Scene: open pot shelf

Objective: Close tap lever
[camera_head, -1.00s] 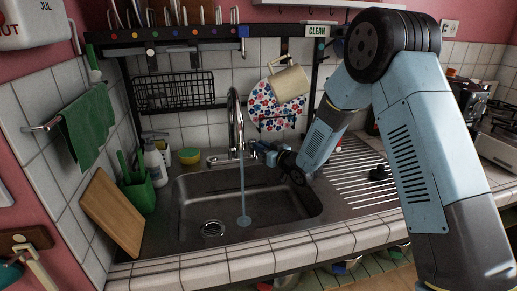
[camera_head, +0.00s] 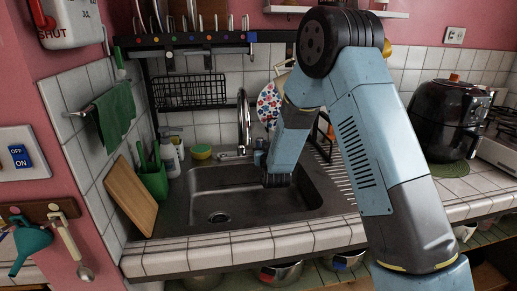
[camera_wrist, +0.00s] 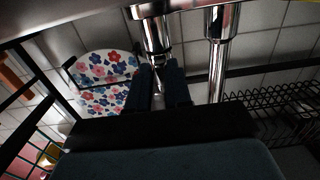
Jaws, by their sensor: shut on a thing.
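The chrome tap (camera_head: 243,122) stands at the back of the steel sink (camera_head: 200,233), its spout arching upward. No water stream shows below it. In the wrist view the tap's chrome body (camera_wrist: 154,34) and spout pipe (camera_wrist: 219,55) are close up. My gripper (camera_wrist: 160,88) is right at the tap body, its dark fingers closed around the small metal tap lever (camera_wrist: 158,77). Most of the lever is hidden between the fingers.
A wire rack (camera_head: 188,92) hangs behind. A black air fryer (camera_head: 447,118) stands far right.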

